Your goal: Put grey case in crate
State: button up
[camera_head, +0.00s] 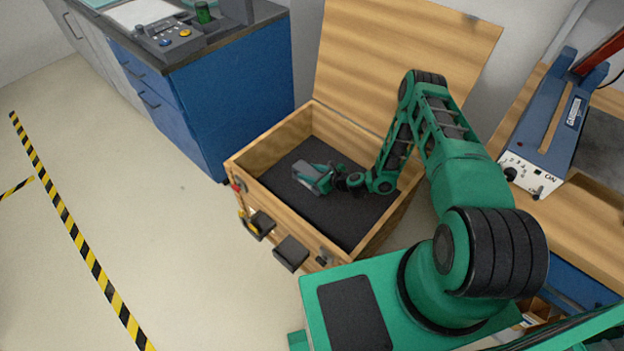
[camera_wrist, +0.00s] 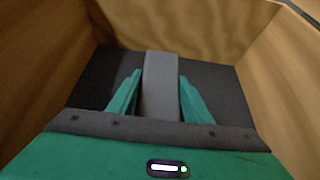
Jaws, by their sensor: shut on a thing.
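The grey case (camera_wrist: 160,88) is between the two green fingers of my gripper (camera_wrist: 158,95) in the wrist view. In the head view the grey case (camera_head: 306,172) shows at the tip of my gripper (camera_head: 317,176), over the dark floor of the crate. My gripper is shut on the case. The wooden crate (camera_head: 275,146) is open, with its lid (camera_head: 400,50) raised at the back. The case and gripper are inside the crate's walls. I cannot tell whether the case touches the crate floor.
A blue cabinet (camera_head: 237,100) with a control box (camera_head: 165,36) on top stands left of the crate. A bench at the right carries a blue device (camera_head: 552,120). The crate's front has latches. Open floor with yellow-black tape (camera_head: 75,228) lies at left.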

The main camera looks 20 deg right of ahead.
jog(key=shift+f, duration=2)
jog(key=shift+f, duration=0.1)
jog(key=o, duration=1.4)
jog(key=shift+o, duration=0.2)
